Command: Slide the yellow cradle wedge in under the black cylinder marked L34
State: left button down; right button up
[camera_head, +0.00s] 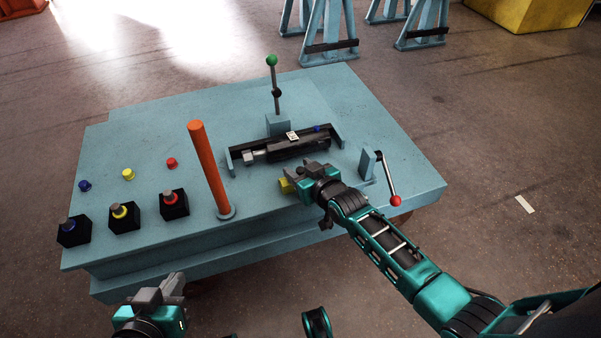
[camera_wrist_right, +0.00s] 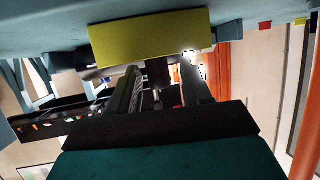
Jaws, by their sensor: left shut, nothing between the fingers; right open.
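The black cylinder (camera_head: 298,147) lies between two blue-grey brackets on the bench. A white label (camera_head: 293,136) sits by it, too small to read. The yellow cradle wedge (camera_head: 285,185) is on the near side of the cylinder, apart from it, partly hidden by my right gripper (camera_head: 303,174). In the right wrist view the wedge (camera_wrist_right: 150,38) spans the space in front of the open fingers (camera_wrist_right: 161,72); whether they touch it I cannot tell. My left gripper (camera_head: 172,286) is shut and empty, off the bench's near edge.
An orange post (camera_head: 209,168) stands left of the cylinder. A red-knobbed lever (camera_head: 389,180) is close to the right of my right arm, and a green-knobbed lever (camera_head: 274,84) stands behind the cylinder. Black sockets (camera_head: 124,217) and coloured caps (camera_head: 128,174) occupy the bench's left side.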

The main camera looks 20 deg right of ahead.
grip_shut()
dwell(0.5)
